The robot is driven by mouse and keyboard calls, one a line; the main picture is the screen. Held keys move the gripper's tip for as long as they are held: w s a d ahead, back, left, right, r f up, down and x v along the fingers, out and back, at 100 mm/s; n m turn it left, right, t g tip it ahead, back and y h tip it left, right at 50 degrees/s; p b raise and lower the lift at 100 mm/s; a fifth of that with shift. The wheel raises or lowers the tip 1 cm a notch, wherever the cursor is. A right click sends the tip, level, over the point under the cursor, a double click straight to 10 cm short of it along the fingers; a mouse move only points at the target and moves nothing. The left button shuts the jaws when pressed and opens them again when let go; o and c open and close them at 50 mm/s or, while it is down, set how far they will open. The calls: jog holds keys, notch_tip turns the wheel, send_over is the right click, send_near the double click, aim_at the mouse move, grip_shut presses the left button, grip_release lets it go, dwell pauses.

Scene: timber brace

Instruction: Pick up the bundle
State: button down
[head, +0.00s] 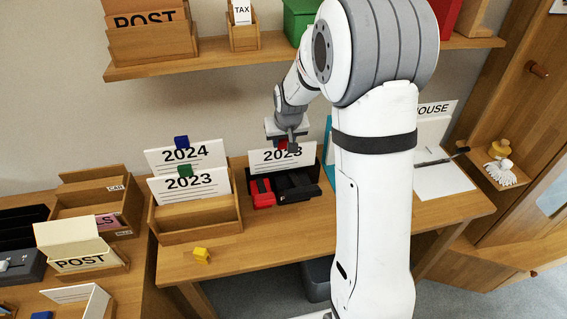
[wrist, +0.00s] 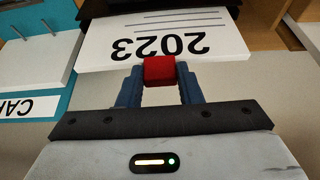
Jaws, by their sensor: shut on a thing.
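The bundle labelled 2023 (head: 270,160) is a white block of paper with a red clip on its top edge. In the head view it stands upright at the black holder (head: 318,168) on the desk; whether it rests inside or hangs just above I cannot tell. My gripper (head: 288,145) is above it, shut on the red clip. In the wrist view the red clip (wrist: 159,70) sits between the blue-grey fingers, with the bundle (wrist: 200,45) just beyond, its print upside down. The bundle's lower part is hidden in the wrist view.
Left of it a wooden tray (head: 200,232) holds two bundles, 2024 with a blue clip and 2023 with a green clip. A red stapler-like object (head: 262,193) lies in front of the holder. A shelf (head: 200,62) runs above.

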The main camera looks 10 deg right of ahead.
jog(key=shift+r, duration=0.15)
jog(key=shift+r+p, duration=0.85)
jog(key=shift+r, duration=0.6)
notch_tip(320, 180, up, 8)
jog(key=p, duration=0.4)
jog(key=shift+p, duration=0.35)
dwell(0.4)
